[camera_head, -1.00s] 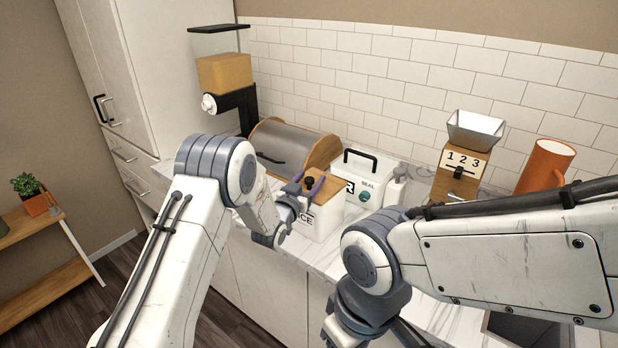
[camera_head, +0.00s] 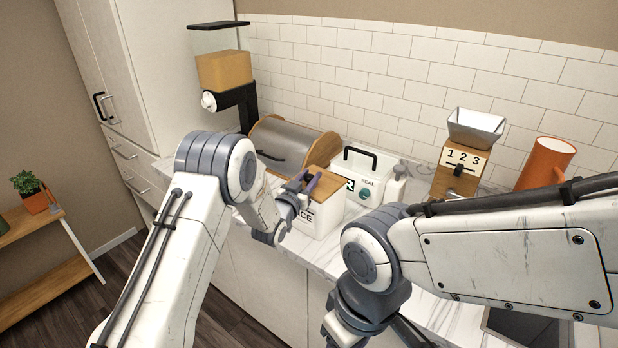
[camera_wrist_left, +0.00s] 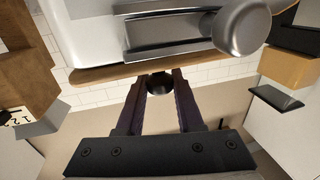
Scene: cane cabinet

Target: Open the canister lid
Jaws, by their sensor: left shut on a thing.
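The white canister (camera_head: 324,216), with letters on its front partly hidden, stands on the counter. Its wooden lid (camera_head: 328,181) is on top and also shows edge-on in the left wrist view (camera_wrist_left: 100,74). The dark round lid knob (camera_wrist_left: 160,83) sits between the fingers of my left gripper (camera_wrist_left: 156,88). In the head view my left gripper (camera_head: 307,183) is at the lid's top, shut on the knob, and hides it. I cannot see a clear gap between lid and canister. My right arm is in view, but its gripper fingers are not.
A white box with a black handle (camera_head: 368,180) stands just behind the canister. A rounded metal and wood bin (camera_head: 285,148) is behind and to the left. A dispenser (camera_head: 224,75), a grinder (camera_head: 460,165) and an orange cylinder (camera_head: 545,163) stand farther off. A tiled wall bounds the back.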

